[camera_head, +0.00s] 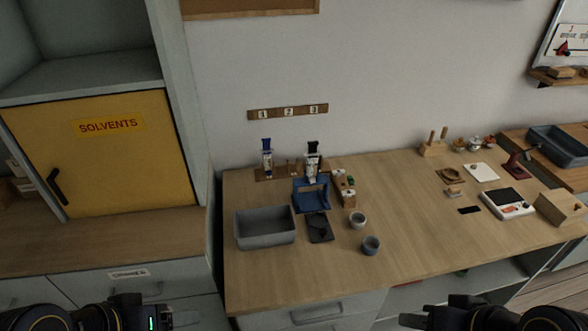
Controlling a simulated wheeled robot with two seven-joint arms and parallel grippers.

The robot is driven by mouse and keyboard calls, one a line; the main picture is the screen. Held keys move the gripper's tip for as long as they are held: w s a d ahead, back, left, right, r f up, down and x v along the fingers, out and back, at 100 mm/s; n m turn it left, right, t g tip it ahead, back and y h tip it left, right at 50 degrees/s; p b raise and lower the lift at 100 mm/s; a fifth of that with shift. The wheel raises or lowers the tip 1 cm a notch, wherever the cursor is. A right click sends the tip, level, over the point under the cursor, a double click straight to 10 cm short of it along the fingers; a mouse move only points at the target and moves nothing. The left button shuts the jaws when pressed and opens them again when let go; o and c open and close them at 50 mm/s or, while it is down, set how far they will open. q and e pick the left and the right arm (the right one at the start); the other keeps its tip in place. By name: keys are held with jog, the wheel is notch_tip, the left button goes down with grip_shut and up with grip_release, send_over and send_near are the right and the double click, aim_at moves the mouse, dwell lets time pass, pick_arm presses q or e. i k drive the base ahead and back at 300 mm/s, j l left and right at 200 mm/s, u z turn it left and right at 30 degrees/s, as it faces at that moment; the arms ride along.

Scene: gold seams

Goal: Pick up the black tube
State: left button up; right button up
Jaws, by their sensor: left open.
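The black tube (312,162) has a black top and a pale, labelled body. It stands upright at the back of the table, behind a blue stand (311,195). Its lower end is hidden by the stand. A similar tube with a blue top (267,157) stands to its left in a wooden holder (264,176). My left gripper (186,318) is open at the bottom edge, in front of the drawers and far from the tubes. My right gripper (414,318) is at the bottom edge, right of centre, also far from the tubes; its jaw opening is unclear.
A grey bin (265,228) stands left of a small dark tray (319,228). Two small grey cups (371,245) and a wooden block rack (343,188) are to the right. A white scale (508,203) stands further right. The table's front middle is clear.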

aim_at(311, 159)
jog(key=i+l+u, duration=0.1)
jog(key=u, duration=0.35)
jog(key=i+l+u, duration=0.15)
jog(key=u, duration=0.3)
jog(key=i+l+u, duration=0.1)
jog(key=u, duration=0.35)
